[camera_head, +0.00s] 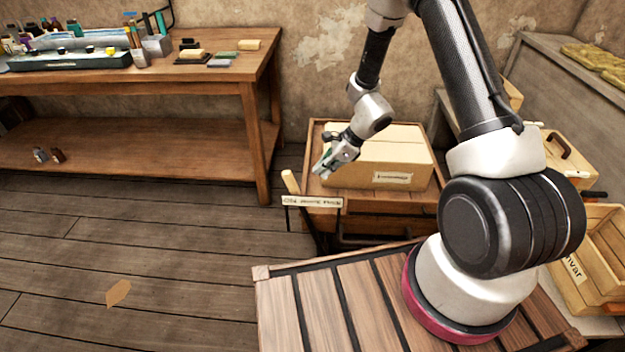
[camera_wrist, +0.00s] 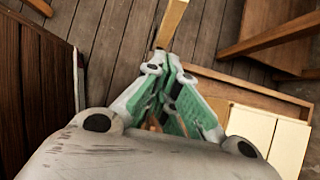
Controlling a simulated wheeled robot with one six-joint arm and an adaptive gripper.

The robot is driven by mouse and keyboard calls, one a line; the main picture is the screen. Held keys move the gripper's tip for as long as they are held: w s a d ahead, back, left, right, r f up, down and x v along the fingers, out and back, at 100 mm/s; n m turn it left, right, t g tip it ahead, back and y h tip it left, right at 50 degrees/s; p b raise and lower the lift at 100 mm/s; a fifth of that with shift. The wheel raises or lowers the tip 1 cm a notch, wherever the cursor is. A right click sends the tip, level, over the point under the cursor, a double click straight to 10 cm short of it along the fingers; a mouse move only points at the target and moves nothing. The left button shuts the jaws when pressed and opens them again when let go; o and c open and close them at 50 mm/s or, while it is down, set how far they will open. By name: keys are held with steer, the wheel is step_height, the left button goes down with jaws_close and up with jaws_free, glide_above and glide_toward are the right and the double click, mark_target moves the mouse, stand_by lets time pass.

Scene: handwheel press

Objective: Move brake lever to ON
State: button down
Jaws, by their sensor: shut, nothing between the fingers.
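The brake lever (camera_head: 290,182) looks like a pale wooden grip on a dark shaft, leaning to the left at the front left corner of the wooden cart. A pale label plate (camera_head: 312,201) sits beside it; its text is not legible to me, so I cannot read ON or OFF. My gripper (camera_head: 321,172) is shut and empty, just right of the lever's grip and slightly above it, with a gap visible. In the wrist view the green-padded fingers (camera_wrist: 172,68) are together, and the wooden grip (camera_wrist: 171,22) shows just beyond their tips.
A cardboard box (camera_head: 400,160) stands on the cart behind my gripper. A workbench (camera_head: 225,75) with art supplies is at the left. A wooden crate (camera_head: 600,270) is at the right. The plank floor (camera_head: 150,230) left of the lever is mostly clear.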

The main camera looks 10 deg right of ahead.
steer(key=shift+v, duration=2.6)
steer(key=s+n+g, duration=0.2)
steer(key=s+n, duration=0.4)
steer(key=s+d+r+n+t+h, duration=0.1)
steer(key=s+d+r+n, duration=0.4)
steer(key=r, duration=0.6)
steer(key=s+d+r+n+t+h, duration=0.2)
steer(key=s+d+r+n, duration=0.3)
steer(key=s+r, duration=0.4)
steer(key=s+d+r+n+t+h, duration=0.1)
steer(key=s+d+r+n+h, duration=0.2)
steer(key=r, duration=1)
steer(key=shift+s+d+r+n, duration=0.35)
steer(key=shift+s+d+n, duration=0.75)
steer(key=shift+s, duration=1.15)
